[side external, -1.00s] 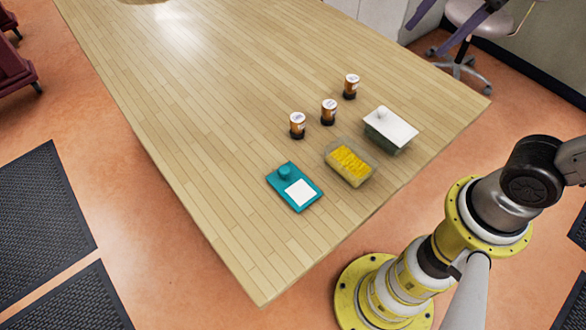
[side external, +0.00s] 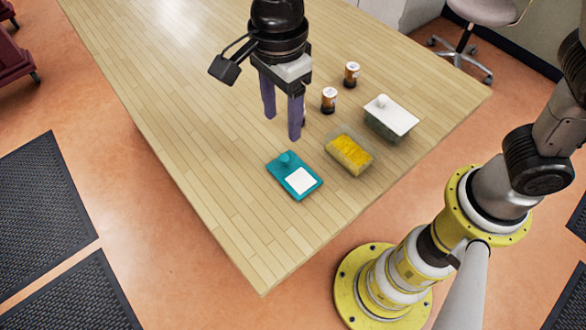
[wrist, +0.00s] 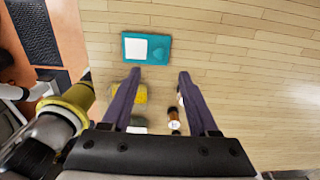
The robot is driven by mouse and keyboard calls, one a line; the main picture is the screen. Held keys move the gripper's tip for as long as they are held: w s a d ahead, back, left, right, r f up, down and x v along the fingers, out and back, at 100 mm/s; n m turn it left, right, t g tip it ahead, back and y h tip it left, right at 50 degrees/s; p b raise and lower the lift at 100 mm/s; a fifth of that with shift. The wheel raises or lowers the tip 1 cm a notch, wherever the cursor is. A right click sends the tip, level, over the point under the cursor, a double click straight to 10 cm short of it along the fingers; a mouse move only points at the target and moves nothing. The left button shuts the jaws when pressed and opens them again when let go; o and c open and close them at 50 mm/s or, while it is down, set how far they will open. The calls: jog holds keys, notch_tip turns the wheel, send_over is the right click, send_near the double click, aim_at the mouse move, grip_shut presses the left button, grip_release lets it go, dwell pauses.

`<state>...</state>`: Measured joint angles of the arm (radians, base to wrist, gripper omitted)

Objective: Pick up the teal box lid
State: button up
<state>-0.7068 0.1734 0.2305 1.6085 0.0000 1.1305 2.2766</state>
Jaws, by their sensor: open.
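The teal box lid (side external: 281,178) lies flat on the wooden table, with a round teal knob and a white square label on top. In the wrist view the teal lid (wrist: 164,54) is at the upper middle, beyond my fingertips. My gripper (side external: 283,127) is open and empty, its two purple fingers pointing down above the table. In the side view it hangs above and behind the lid, apart from it. The fingers also show in the wrist view (wrist: 159,73), spread apart with nothing between their tips.
A clear open box with yellow contents (side external: 349,155) stands right of the lid. A box with a white knobbed lid (side external: 391,115) is behind it. The table (side external: 200,170) left of the lid is clear.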

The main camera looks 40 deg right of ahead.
aim_at(284, 157)
notch_tip(284, 157, down, 10)
jog(key=shift+s+r, duration=0.1)
jog(key=shift+r, duration=0.05)
dwell(0.4)
jog(key=shift+c, duration=0.2)
grip_shut()
